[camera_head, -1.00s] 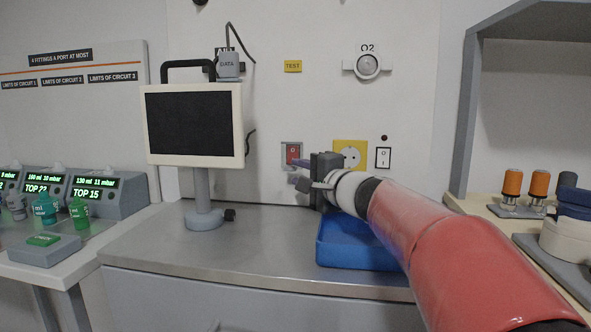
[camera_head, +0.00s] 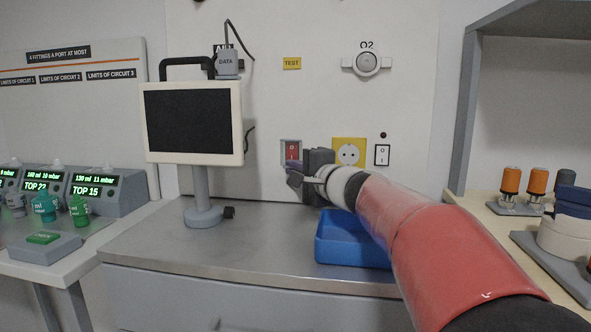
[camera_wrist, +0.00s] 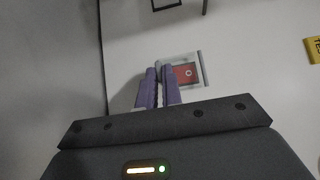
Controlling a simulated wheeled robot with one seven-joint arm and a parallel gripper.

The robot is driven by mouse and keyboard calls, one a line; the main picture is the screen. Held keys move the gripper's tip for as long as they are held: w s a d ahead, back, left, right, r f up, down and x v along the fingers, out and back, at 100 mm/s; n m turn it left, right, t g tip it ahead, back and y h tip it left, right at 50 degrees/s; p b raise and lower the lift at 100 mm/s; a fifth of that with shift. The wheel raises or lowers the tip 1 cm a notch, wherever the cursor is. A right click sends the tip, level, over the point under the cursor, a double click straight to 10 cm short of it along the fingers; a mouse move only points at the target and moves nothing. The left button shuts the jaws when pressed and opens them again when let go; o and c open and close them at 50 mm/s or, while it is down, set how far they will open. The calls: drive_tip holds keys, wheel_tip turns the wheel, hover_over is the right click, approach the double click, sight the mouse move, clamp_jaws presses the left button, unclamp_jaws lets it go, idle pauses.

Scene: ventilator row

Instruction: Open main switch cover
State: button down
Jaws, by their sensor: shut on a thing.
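The main switch is a red rocker (camera_head: 292,149) in a grey frame on the back wall. In the wrist view the red rocker (camera_wrist: 186,74) sits behind a clear, pale-edged main switch cover (camera_wrist: 200,62). My gripper (camera_head: 291,172) is at the lower edge of the switch in the head view. In the wrist view its purple fingers (camera_wrist: 157,85) are close together at the cover's near left edge and are shut on it. The fingers hide the gripped edge, and I cannot tell how far the cover stands from the wall.
Right of the switch are a yellow socket (camera_head: 348,152) and a small white switch (camera_head: 382,155). A monitor on a stand (camera_head: 193,122) stands to the left. A blue tray (camera_head: 345,250) lies on the counter below my arm. The counter's middle is clear.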

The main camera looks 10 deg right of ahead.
drive_tip(key=shift+r, duration=0.1)
wheel_tip(320, 180, up, 8)
drive_tip(key=s+m+g+p, duration=0.2)
drive_tip(key=m+g+p, duration=0.3)
drive_tip(key=g, duration=0.6)
drive_tip(key=shift+s+a+f+m+y, duration=0.2)
drive_tip(key=shift+a+m+y, duration=0.25)
drive_tip(key=shift+m, duration=0.95)
drive_tip(key=shift+r+g, duration=0.15)
drive_tip(key=shift+g, duration=0.15)
drive_tip(key=c, duration=1.6)
unclamp_jaws()
drive_tip(key=shift+o, duration=0.2)
drive_tip(key=shift+r, duration=0.1)
